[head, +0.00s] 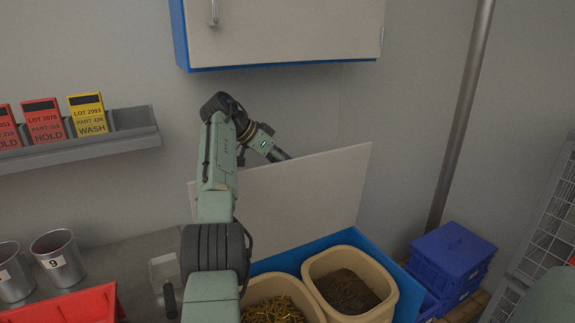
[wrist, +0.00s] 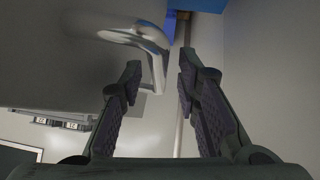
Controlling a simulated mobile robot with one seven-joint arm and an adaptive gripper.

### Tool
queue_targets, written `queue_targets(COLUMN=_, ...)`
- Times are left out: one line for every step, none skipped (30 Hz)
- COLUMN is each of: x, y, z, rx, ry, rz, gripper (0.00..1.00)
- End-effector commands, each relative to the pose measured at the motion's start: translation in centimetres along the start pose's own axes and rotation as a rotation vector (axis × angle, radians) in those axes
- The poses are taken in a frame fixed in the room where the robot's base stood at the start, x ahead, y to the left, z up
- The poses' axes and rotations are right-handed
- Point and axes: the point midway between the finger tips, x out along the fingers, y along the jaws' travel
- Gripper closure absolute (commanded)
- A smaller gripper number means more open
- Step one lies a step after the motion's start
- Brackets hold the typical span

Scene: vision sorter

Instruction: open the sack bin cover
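The sack bin cover (head: 300,195) is a pale panel that stands raised and tilted up at the back of a blue bin housing (head: 325,243). Two beige bins (head: 388,301) with brownish contents show in the housing below it. In the wrist view, a bent metal handle (wrist: 145,39) sticks out from a grey panel face (wrist: 50,60). My gripper (wrist: 159,66) is open, with the handle's lower end between its fingers and gaps showing at the sides. In the head view, its fingertips are hidden behind the cover's upper edge.
A wall cabinet (head: 285,35) hangs above the cover. Blue crates (head: 454,249) stand to the right near a metal pole (head: 463,110). A label shelf (head: 85,138), metal cups (head: 57,258) and a red tray (head: 65,306) are at the left.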

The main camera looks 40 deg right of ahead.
Motion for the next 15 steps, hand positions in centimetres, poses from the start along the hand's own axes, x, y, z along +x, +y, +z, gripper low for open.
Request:
queue_targets(x=-0.8, y=-0.1, z=0.0, rx=-0.001, ry=0.001, rz=-0.002, gripper=0.7)
queue_targets(x=-1.3, y=-0.1, z=0.0, rx=-0.001, ry=0.001, rz=-0.002, gripper=0.7)
queue_targets(x=-2.0, y=-0.1, z=0.0, rx=0.0, ry=0.001, rz=-0.003, gripper=0.7)
queue_targets(x=-2.5, y=0.0, z=-0.1, rx=0.0, ry=0.002, rz=-0.003, gripper=0.7)
queue_targets(x=-3.1, y=-0.1, z=-0.1, rx=0.0, ry=0.001, rz=-0.003, gripper=0.7)
queue_targets(x=-3.8, y=0.0, z=-0.1, rx=0.0, ry=0.001, rz=-0.003, gripper=0.7)
queue_targets(x=-4.3, y=0.0, z=-0.1, rx=-0.001, ry=0.0, rz=-0.003, gripper=0.7)
queue_targets(x=-4.8, y=0.0, z=0.0, rx=-0.001, ry=0.0, rz=-0.002, gripper=0.7)
queue_targets(x=-5.3, y=0.0, z=0.0, rx=-0.002, ry=-0.001, rz=-0.002, gripper=0.7)
queue_targets(x=-5.7, y=0.0, z=0.0, rx=-0.001, ry=-0.001, rz=-0.002, gripper=0.7)
queue_targets(x=-6.0, y=0.0, z=0.0, rx=-0.001, ry=-0.001, rz=-0.001, gripper=0.7)
queue_targets(x=-6.3, y=0.0, z=0.0, rx=-0.001, ry=0.0, rz=-0.001, gripper=0.7)
queue_targets(x=-6.5, y=0.0, z=0.0, rx=-0.001, ry=-0.001, rz=0.0, gripper=0.7)
queue_targets(x=-6.7, y=0.0, z=0.0, rx=-0.001, ry=-0.001, rz=0.0, gripper=0.7)
queue_targets(x=-6.8, y=0.0, z=0.0, rx=-0.001, ry=0.0, rz=0.0, gripper=0.7)
